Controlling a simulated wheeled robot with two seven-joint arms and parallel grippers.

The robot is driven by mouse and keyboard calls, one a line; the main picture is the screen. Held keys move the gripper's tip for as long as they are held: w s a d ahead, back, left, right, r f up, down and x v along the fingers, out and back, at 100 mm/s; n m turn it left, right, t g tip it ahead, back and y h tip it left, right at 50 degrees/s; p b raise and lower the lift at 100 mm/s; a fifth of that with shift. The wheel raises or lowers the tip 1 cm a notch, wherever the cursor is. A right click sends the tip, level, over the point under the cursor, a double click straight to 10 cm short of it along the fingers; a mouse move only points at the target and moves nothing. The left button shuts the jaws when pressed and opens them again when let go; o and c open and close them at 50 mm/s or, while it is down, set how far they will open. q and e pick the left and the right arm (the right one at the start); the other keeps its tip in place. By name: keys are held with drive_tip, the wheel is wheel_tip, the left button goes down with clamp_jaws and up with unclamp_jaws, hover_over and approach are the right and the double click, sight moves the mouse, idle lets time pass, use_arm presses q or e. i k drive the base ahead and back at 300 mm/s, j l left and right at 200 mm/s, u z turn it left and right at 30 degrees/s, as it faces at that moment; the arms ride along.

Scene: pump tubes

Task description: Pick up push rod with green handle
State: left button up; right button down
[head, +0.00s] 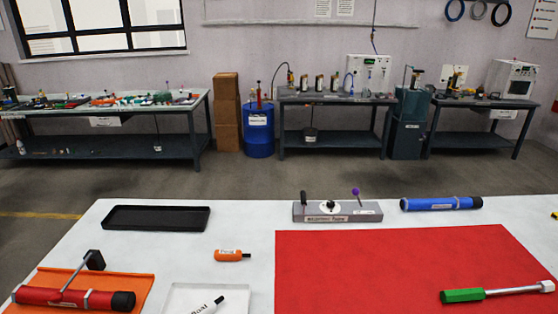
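The push rod with the green handle (463,296) lies on the red mat (390,262) at the front right of the white table. Its silver shaft (512,290) points right and ends in a pale hexagonal tip (546,286). The rod lies almost level across the picture, with nothing on top of it. Neither of my grippers shows in the head view.
A black tray (156,218), an orange-handled tool (231,255), a white tray (177,297) and a red tube (75,298) on an orange mat (143,283) lie left.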

sight(468, 294)
drive_tip(key=z, duration=1.7)
drive_tip(key=i+l+u, duration=0.1)
drive_tip(key=l, duration=0.25)
